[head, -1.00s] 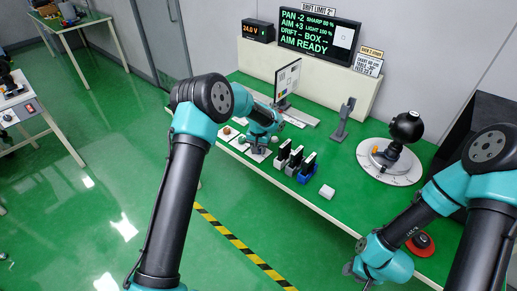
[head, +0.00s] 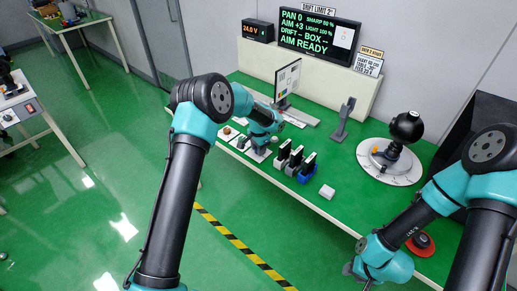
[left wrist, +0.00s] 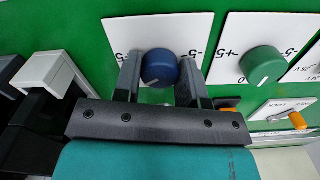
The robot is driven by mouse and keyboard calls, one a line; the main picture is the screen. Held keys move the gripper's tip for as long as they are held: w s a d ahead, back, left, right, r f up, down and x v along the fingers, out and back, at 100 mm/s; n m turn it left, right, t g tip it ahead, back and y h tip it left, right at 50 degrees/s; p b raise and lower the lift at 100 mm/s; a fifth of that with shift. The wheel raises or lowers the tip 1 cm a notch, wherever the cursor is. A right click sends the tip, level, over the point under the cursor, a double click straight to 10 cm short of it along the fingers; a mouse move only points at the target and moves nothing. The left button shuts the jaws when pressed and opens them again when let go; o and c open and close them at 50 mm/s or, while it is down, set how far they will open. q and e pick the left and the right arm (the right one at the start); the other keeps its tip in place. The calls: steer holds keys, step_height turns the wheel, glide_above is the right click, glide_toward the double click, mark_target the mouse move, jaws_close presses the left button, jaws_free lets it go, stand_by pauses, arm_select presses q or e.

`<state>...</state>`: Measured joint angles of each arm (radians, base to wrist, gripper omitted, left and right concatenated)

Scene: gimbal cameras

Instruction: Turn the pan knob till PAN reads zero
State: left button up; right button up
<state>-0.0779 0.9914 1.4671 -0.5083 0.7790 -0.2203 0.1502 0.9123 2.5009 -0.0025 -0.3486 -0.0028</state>
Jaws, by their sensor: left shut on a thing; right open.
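The display (head: 319,30) at the back reads PAN 0, AIM +3 and AIM READY. The pan knob is the dark blue knob (left wrist: 160,67) on a white scale plate (left wrist: 122,32) in the left wrist view. My left gripper (left wrist: 160,75) is shut on it, one finger on each side; a pale mark shows on the knob's front. In the head view my left gripper (head: 255,149) is at the small plates on the bench, and the knob is hidden there. My right gripper (head: 358,274) is open and empty near the bench's front edge, its fingers partly hidden.
A green knob (left wrist: 263,64) and an orange-tipped switch (left wrist: 297,121) sit close to the right.

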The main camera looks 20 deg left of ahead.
stand_by(0.3)
arm_select(q)
steer(key=o, duration=0.9)
steer(key=shift+r, duration=0.1)
step_height(320, 180, up, 17)
steer(key=shift+r, duration=0.1)
